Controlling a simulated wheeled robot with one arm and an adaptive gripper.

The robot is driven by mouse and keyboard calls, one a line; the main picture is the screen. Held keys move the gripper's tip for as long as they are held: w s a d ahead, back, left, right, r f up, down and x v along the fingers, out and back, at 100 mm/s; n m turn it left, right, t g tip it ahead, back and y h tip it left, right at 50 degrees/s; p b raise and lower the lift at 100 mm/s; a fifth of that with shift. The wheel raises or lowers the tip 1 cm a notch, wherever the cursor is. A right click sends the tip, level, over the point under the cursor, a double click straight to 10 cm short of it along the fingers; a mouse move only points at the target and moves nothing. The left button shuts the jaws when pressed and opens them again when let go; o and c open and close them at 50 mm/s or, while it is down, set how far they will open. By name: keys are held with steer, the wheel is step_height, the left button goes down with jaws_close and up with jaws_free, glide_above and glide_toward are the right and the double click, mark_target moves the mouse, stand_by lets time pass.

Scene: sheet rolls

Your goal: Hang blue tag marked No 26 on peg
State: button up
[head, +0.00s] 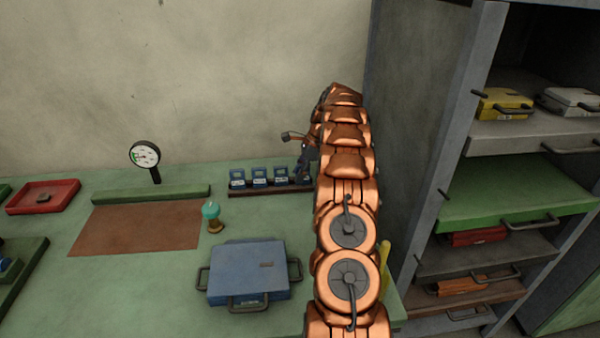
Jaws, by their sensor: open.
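Small blue pieces with pale labels, (237,178), (260,177) and (281,175), stand in a row on a dark brown rack (245,191) at the back of the green bench. Their labels are too small to read, so I cannot tell whether one is the No 26 tag. My gripper (293,152) is open at the right end of this row, partly hidden by my copper-coloured arm. One finger sticks out to the left above the rack; the other is low near its right end. I see nothing held. I cannot make out a peg.
A blue case (245,270) lies at the bench front, with a teal-topped knob (211,212) behind it. A brown mat (135,228), red tray (45,196) and round gauge (145,155) are left. Shelves with cases, including a yellow one (505,104), stand right.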

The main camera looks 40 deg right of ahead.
steer(key=shift+f+b, duration=0.15)
steer(key=shift+b, duration=0.4)
steer(key=shift+d+r, duration=0.1)
steer(key=shift+r, duration=0.3)
steer(key=shift+b+v, duration=0.4)
steer(key=shift+v, duration=2.6)
steer(key=shift+s+d+r, duration=0.25)
steer(key=shift+s+r, duration=0.15)
steer(key=shift+r, duration=0.05)
